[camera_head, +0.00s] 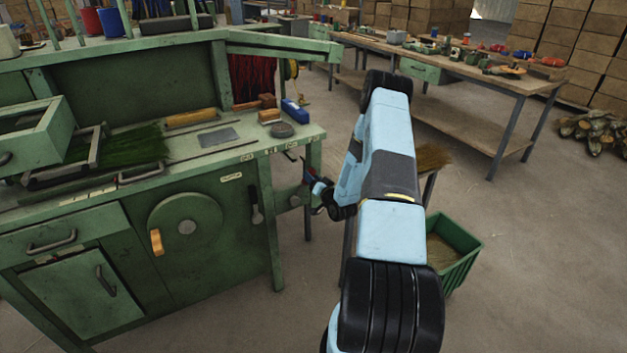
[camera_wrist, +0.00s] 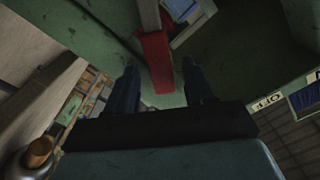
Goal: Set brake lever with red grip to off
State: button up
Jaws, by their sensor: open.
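The brake lever's red grip (camera_wrist: 157,62) hangs from a pale metal bar in the wrist view. It appears between the two dark blue fingers of my gripper (camera_wrist: 160,68), which are open with a gap on each side. Whether the fingers reach around the grip in depth, I cannot tell. In the head view my gripper (camera_head: 309,176) is at the right end of the green bench, below its top. A small red patch beside the fingers there looks like the grip, mostly hidden by them.
The green bench (camera_head: 230,160) has a wheel with an orange handle (camera_head: 156,242) and a dark lever (camera_head: 255,203) on its front. A green bin (camera_head: 455,255) stands right of my arm. A wooden table (camera_head: 480,80) stands behind. Open floor lies to the right.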

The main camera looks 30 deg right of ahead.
jog(key=shift+w, duration=0.1)
jog(key=shift+c, duration=0.5)
grip_shut()
